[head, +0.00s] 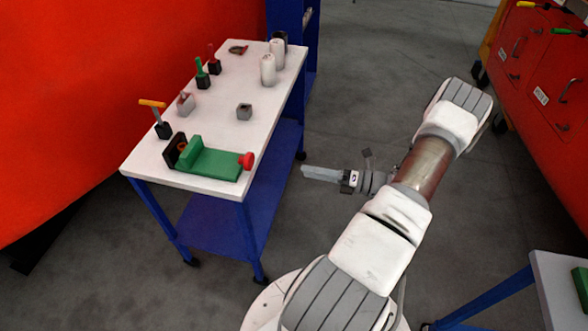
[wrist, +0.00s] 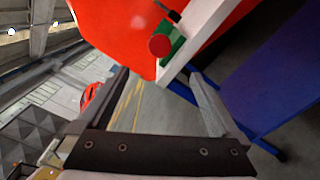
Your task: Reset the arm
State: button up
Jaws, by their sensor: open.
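My gripper (head: 322,174) is at the right of the white-topped table (head: 225,123), apart from it and over the floor. It points left toward the table's near right side. In the wrist view both fingers of my gripper (wrist: 163,98) are spread wide, with nothing between them. My arm stretches from the bottom of the head view up to the right, bends, and comes back to the gripper.
The table holds a green vise (head: 210,162) with a red knob, a grey block (head: 244,112), white bottles (head: 268,70) and several small tools. A red surface (head: 110,70) stands left, red cabinets (head: 545,70) right. Another table (head: 553,285) is at lower right.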

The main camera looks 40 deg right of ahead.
jog(key=shift+s+d, duration=0.4)
jog(key=shift+s, duration=0.15)
